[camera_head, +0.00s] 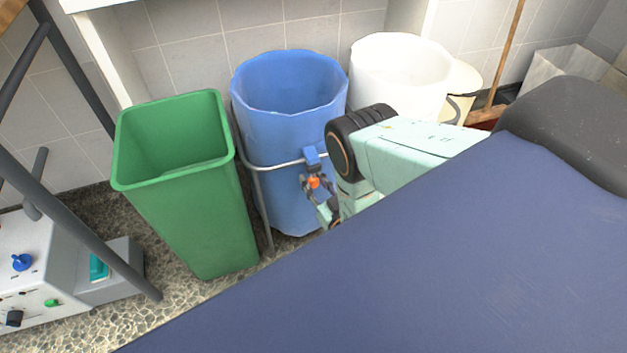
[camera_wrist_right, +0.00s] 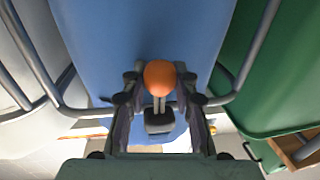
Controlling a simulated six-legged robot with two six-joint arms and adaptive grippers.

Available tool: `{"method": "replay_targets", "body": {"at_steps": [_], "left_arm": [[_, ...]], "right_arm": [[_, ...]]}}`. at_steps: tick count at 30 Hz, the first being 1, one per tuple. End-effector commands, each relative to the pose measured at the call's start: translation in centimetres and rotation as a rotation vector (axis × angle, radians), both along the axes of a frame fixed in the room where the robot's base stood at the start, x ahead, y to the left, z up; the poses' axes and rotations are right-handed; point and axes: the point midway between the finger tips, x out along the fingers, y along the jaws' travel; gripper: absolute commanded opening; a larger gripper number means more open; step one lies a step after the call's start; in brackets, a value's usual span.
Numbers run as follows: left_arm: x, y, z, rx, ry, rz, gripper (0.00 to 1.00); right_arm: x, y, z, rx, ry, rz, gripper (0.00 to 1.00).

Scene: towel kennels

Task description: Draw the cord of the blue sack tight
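The blue sack (camera_head: 290,100) stands open-topped in a grey metal hoop stand (camera_head: 262,166) in the head view, and its wall fills the upper middle of the right wrist view (camera_wrist_right: 145,35). In the right wrist view the orange ball (camera_wrist_right: 159,77) joins two thin stems to a dark block (camera_wrist_right: 158,122). My right gripper (camera_head: 317,190) has its fingers apart on either side of the ball; no firm grip shows. My left gripper is out of view.
A green bin (camera_head: 190,200) stands close left of the sack, and a white container (camera_head: 395,85) to its right. A dark blue surface (camera_head: 400,260) fills the lower right. A control box (camera_head: 35,275) sits at lower left. A broom handle (camera_head: 508,50) leans at the back.

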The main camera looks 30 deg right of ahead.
Motion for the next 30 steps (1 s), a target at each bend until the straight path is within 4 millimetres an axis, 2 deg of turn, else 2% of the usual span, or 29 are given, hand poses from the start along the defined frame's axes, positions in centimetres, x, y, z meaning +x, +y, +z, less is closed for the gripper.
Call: {"method": "replay_targets", "body": {"at_steps": [1,8,22,30], "left_arm": [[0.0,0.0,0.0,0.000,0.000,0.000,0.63],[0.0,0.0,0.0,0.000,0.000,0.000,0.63],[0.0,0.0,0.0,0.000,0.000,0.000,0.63],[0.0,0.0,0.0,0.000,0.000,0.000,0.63]], "right_arm": [[0.0,0.0,0.0,0.000,0.000,0.000,0.20],[0.0,0.0,0.0,0.000,0.000,0.000,0.01],[-0.1,0.0,-0.2,0.000,0.001,0.000,0.00],[0.0,0.0,-3.1,-0.002,0.001,0.001,0.00]]}}
